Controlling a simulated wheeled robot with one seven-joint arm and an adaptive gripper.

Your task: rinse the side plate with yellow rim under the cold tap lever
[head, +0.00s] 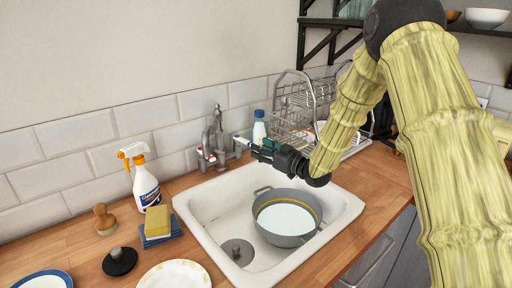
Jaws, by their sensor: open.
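The side plate with yellow rim (286,218) lies face up inside a grey two-handled pot (282,240) in the white sink. Its white middle shows, with a yellow ring around it. The metal tap (217,128) stands behind the sink at its back left, with small levers at its base. One lever (201,154) has a red mark. I cannot clearly tell which one is cold. My gripper (243,143) is open and empty, just right of the tap and above the sink's back edge. It partly covers the tap's right side; contact cannot be made out.
Left of the sink are a spray bottle (144,180), a yellow sponge (157,222), a wooden brush (104,219) and a black stopper (120,261). A stained plate (175,276) and a blue-rimmed plate (44,280) lie in front. A wire dish rack (292,110) stands behind my arm.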

